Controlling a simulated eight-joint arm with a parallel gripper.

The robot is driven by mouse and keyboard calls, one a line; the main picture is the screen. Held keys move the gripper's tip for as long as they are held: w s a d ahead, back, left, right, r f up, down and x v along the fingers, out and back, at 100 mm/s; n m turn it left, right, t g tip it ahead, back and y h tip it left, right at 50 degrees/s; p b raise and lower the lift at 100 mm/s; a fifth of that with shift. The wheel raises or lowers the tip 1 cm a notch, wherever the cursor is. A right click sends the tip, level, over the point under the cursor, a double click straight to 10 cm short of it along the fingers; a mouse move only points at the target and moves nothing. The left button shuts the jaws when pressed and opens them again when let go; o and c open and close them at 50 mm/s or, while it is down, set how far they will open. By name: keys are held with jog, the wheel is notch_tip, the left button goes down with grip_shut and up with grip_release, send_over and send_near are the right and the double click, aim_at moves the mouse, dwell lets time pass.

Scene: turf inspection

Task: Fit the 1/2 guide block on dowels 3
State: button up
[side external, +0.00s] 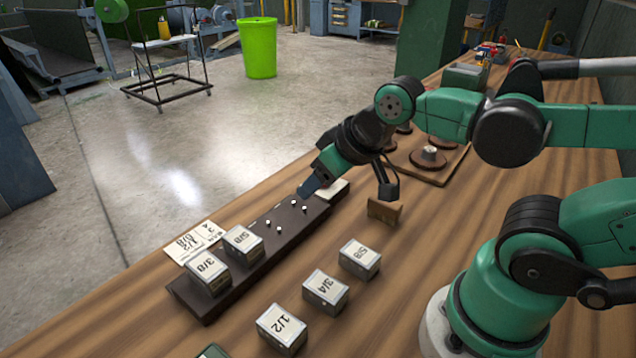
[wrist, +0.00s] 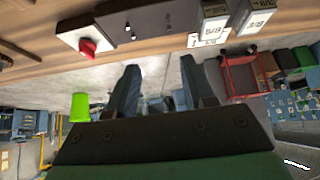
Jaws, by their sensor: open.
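The 1/2 guide block (side external: 282,328) stands on the bench, off the board, nearest the camera in a row with the 3/4 block (side external: 325,291) and a 5/8 block (side external: 359,258). The long dark board (side external: 248,283) carries a 3/8 block (side external: 209,272) and another 5/8 block (side external: 243,245) at its near end. Several bare pale dowels (side external: 278,228) stand around its middle. My gripper (side external: 308,187) is above the board's far part, beyond the dowels. In the wrist view its two fingers (wrist: 162,85) are apart with nothing between them.
A printed card (side external: 190,243) lies left of the board. A white box with a red button (wrist: 86,46) shows in the wrist view. A small brown block (side external: 384,211) and a tray with round pieces (side external: 430,158) are to the right. Bench between board and loose blocks is clear.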

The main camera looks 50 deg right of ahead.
jog(key=o, duration=0.8)
jog(key=n+g, duration=0.7)
jog(key=n, duration=1)
send_over(281, 324)
jog(key=f, duration=0.7)
jog(key=shift+w+d, duration=0.3)
jog(key=shift+s+a+f+n, duration=0.2)
jog(key=shift+a+f+n, duration=0.05)
jog(key=shift+n, duration=0.25)
jog(key=shift+s+f, duration=0.1)
jog(key=shift+f, duration=2.75)
